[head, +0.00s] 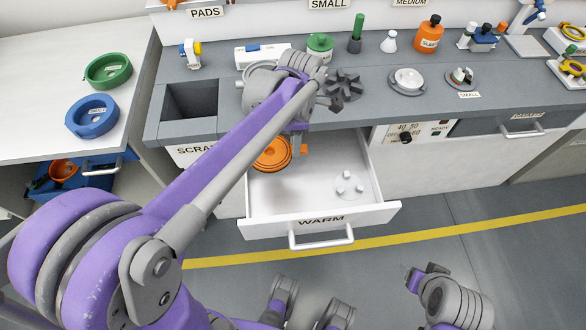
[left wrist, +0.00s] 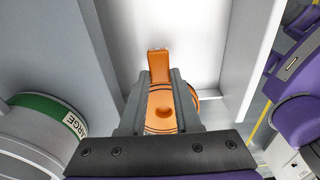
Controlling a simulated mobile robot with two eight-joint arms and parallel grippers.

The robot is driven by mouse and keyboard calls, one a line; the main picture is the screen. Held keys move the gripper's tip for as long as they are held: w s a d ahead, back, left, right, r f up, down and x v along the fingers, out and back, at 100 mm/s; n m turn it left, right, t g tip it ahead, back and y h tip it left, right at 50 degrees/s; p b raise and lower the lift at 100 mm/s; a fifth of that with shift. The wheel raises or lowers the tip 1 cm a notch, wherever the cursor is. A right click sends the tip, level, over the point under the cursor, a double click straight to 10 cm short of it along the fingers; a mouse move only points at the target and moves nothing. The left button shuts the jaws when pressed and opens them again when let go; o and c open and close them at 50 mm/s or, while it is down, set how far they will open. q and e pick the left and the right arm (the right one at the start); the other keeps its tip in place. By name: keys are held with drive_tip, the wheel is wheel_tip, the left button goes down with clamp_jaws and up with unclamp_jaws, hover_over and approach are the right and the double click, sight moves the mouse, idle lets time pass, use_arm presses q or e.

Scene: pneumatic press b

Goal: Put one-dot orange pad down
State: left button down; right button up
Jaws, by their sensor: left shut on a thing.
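The orange pad (head: 272,154) is a round disc at the back left of the open drawer marked WARM (head: 270,195). I cannot tell whether it touches the drawer floor. In the left wrist view the orange pad (left wrist: 164,124) shows one dot and an upright tab between the fingers. My left gripper (head: 301,148) reaches down into the drawer and is shut on the pad. The left wrist view shows the gripper (left wrist: 160,75) close up, its fingers hiding the pad's sides. My right gripper (head: 428,269) is low at the right, away from the drawer, its jaws unclear.
A white disc with small pegs (head: 348,186) lies at the drawer's right. The drawer's middle is clear. The grey counter (head: 215,67) overhangs the drawer's back. A scrap bin (head: 190,100) is at left. Green (head: 107,71) and blue (head: 92,117) rings lie on the left table.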

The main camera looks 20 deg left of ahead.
use_arm(q)
drive_tip(key=b, duration=0.2)
hover_over(294, 177)
wheel_tip(294, 177, down, 10)
drive_tip(key=shift+w+d+r, duration=0.1)
drive_tip(key=shift+r, duration=0.05)
drive_tip(key=shift+f, duration=1.85)
drive_tip(key=shift+f, duration=0.15)
drive_tip(key=c, duration=0.6)
unclamp_jaws()
drive_tip(key=shift+r, duration=0.45)
wheel_tip(294, 177, up, 11)
drive_tip(key=shift+w+d+r+p, duration=0.15)
drive_tip(key=shift+r+p, duration=0.05)
drive_tip(key=shift+p, duration=0.85)
